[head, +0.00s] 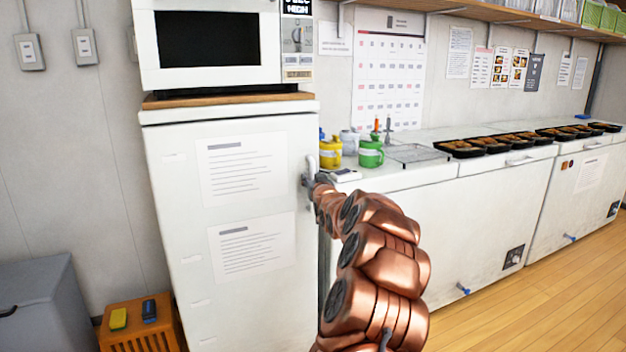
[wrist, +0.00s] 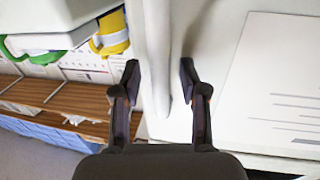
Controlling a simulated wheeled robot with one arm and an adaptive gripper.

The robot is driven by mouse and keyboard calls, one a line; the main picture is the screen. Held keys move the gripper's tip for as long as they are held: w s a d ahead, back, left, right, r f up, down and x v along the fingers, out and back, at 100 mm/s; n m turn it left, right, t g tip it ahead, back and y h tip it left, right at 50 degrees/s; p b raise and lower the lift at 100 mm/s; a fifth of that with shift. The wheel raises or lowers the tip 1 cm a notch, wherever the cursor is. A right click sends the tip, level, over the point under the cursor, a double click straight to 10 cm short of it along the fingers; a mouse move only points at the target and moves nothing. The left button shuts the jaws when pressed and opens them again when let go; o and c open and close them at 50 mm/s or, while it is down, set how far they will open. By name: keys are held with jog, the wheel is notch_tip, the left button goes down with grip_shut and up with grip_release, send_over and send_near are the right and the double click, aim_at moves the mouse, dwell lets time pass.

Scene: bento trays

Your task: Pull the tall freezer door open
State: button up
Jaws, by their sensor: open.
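The tall white freezer (head: 175,215) stands left of centre in the head view, and its door appears shut. The pale upright door handle (head: 311,163) is at the right edge of the door. My gripper (head: 312,181) is at this handle, with my copper arm reaching up from below. In the wrist view my gripper (wrist: 159,75) is open, with its two dark fingers apart. The handle (wrist: 156,60) runs between the fingers, with visible space to the finger on the right. Contact with the left finger cannot be told.
A microwave (head: 270,45) stands on top of the freezer. Low white chest freezers (head: 440,220) to the right carry jars and several black trays (head: 460,149). An orange crate (head: 140,325) and a grey bin (head: 40,300) stand at lower left. Wooden floor (head: 530,315) is clear at right.

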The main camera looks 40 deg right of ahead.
jog(key=shift+w, duration=0.15)
grip_shut()
dwell(0.4)
